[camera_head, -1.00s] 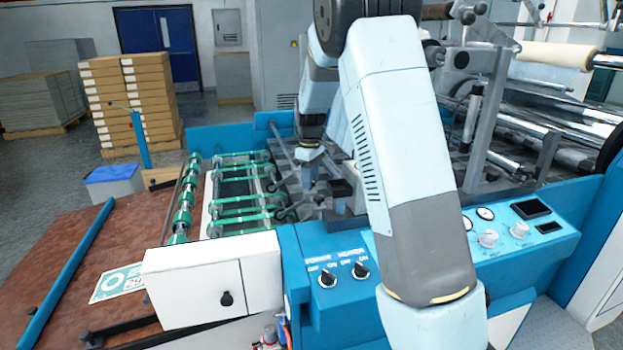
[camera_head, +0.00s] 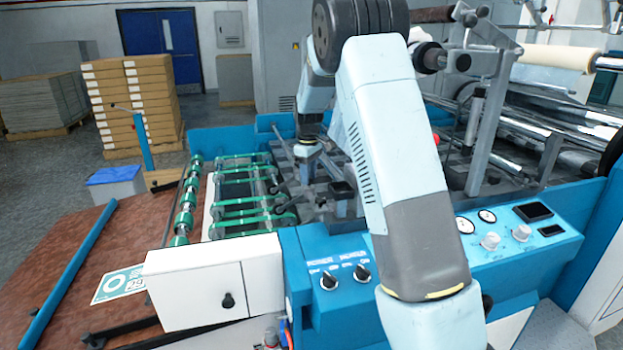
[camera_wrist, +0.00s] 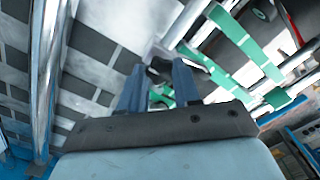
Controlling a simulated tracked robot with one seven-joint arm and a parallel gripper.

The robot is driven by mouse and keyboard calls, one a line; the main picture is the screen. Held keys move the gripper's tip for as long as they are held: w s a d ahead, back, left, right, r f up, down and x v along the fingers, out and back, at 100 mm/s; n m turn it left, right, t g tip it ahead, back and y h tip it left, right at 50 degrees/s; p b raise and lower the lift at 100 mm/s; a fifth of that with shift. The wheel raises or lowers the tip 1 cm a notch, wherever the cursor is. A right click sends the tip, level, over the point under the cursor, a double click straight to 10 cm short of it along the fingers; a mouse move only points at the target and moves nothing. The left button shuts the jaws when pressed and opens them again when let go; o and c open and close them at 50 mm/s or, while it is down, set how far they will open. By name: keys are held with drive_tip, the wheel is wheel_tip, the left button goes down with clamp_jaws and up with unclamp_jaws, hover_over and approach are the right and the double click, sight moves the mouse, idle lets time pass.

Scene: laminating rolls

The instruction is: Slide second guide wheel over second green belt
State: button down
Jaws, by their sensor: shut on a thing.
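The green belts (camera_head: 243,210) run side by side across the feed table, left of my arm in the head view; they also show at the upper right in the wrist view (camera_wrist: 232,38). I cannot tell for certain which is the second one. Dark guide wheels on arms (camera_head: 285,207) stand at the belts' right ends. My gripper (camera_head: 307,172) is small and partly lost against dark machine parts there. In the wrist view, my gripper (camera_wrist: 160,72) is shut on a small dark part, likely the guide wheel's holder (camera_wrist: 158,66). The wheel itself is hard to make out.
Metal bars cross the feed table; one bright rod (camera_wrist: 50,70) runs along the left of the wrist view. A white box (camera_head: 213,282) and the blue control panel (camera_head: 330,265) stand in front. Rollers (camera_head: 570,120) fill the right side.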

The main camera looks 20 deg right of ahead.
drive_tip(key=c, duration=0.8)
unclamp_jaws()
drive_tip(key=shift+r, duration=0.1)
wheel_tip(320, 180, up, 13)
drive_tip(key=shift+r, duration=0.2)
